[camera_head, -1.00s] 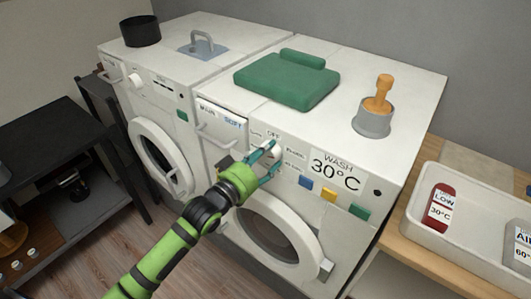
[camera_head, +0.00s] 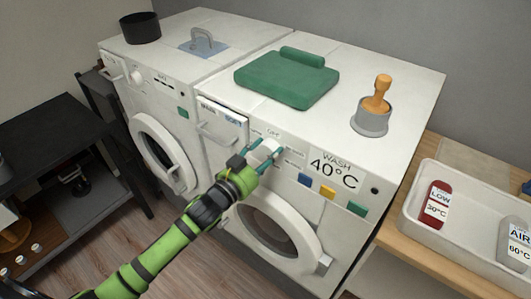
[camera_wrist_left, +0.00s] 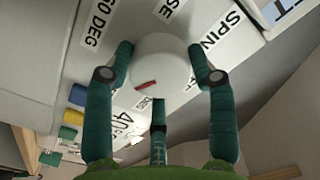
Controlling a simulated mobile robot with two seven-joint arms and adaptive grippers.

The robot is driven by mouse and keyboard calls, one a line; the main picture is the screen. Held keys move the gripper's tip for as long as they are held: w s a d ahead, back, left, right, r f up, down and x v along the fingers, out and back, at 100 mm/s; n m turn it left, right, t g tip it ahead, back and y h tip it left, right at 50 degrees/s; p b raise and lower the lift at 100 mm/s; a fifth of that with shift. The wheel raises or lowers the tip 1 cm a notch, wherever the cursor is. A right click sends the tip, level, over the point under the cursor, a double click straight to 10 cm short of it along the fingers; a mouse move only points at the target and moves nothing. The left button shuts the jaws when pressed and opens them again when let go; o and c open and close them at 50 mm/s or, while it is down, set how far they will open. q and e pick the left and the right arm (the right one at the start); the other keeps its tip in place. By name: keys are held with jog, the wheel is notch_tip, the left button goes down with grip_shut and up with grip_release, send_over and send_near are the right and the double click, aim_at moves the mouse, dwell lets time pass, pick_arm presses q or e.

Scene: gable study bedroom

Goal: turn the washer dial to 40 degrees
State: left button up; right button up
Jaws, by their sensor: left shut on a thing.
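The white round washer dial (camera_head: 269,143) is on the front panel of the right-hand washer (camera_head: 350,150). My left gripper (camera_head: 264,149) is shut on the dial, with one teal finger on each side. In the left wrist view the dial (camera_wrist_left: 165,60) sits between the fingertips and has a red mark, which lies toward the lower left. Printed labels surround it, among them a 40-degree label (camera_wrist_left: 124,124) below left and a SPIN label (camera_wrist_left: 222,28) at the upper right. The washer's display (camera_head: 335,172) reads WASH 40°C. My right gripper is not in view.
Blue, yellow and green buttons (camera_head: 328,192) lie right of the dial, below the display. A detergent drawer (camera_head: 220,125) with a handle is left of it, and the round door (camera_head: 277,235) is below. A white tray (camera_head: 470,245) stands on the wooden bench at right.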

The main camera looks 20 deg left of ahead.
pick_arm(q)
jog(key=shift+r+m, duration=0.1)
jog(key=shift+m, duration=0.3)
jog(key=o, duration=1.2)
jog(key=shift+c, duration=0.2)
jog(key=shift+s+a, duration=0.1)
jog(key=v, duration=1.1)
jog(key=shift+s, duration=0.4)
jog(key=shift+a, duration=0.1)
